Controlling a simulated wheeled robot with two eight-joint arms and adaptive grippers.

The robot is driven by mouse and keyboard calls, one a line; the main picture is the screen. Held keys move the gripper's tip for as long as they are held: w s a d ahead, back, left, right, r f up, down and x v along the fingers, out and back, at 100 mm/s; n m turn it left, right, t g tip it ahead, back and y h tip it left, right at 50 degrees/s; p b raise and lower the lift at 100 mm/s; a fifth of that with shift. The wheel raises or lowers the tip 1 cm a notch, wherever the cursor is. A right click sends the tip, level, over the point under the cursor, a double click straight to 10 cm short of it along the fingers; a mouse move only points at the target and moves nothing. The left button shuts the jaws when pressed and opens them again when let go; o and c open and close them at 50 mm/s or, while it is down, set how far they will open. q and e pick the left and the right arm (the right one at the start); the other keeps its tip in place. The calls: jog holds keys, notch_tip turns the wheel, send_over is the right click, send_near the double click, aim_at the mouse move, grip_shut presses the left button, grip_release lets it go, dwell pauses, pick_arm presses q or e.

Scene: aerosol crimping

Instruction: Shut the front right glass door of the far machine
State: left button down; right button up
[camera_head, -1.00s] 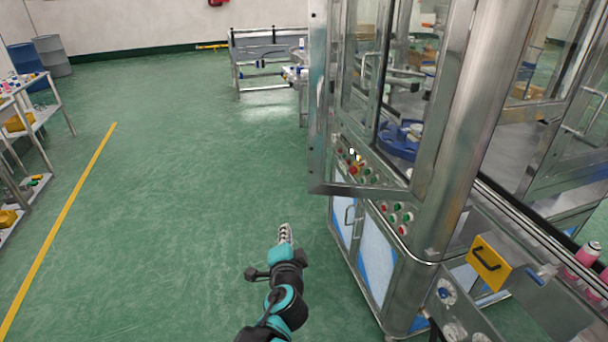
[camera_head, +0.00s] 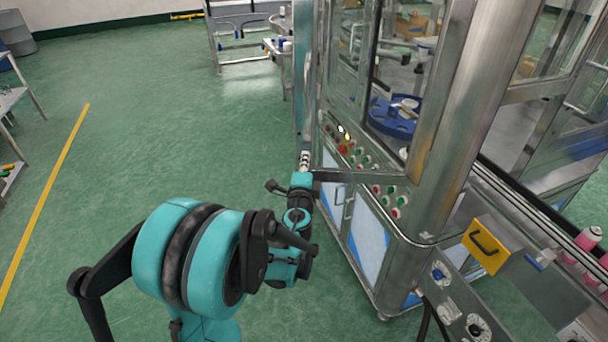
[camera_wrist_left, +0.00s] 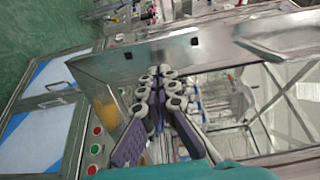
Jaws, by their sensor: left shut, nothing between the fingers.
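The far machine (camera_head: 368,235) stands right of centre in the head view, with a steel frame and blue-white lower panels. Its glass door stands open, and the door's steel outer post (camera_head: 314,80) points out toward the left. My left gripper (camera_head: 304,158) is shut and empty, at the lower outer corner of this door. In the left wrist view the shut fingers (camera_wrist_left: 160,80) lie across the steel door frame (camera_wrist_left: 205,48) and the glass beside it. I cannot tell whether they touch it. My right gripper is not in view.
Red and green buttons (camera_head: 391,200) sit on the machine's front below the door. A blue turntable (camera_head: 393,118) is inside. A yellow box (camera_head: 486,246) and pink cans (camera_head: 588,238) are at the right. The green floor (camera_head: 130,150) at the left is clear.

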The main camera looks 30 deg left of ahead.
pick_arm(q)
jog(key=shift+x, duration=1.35)
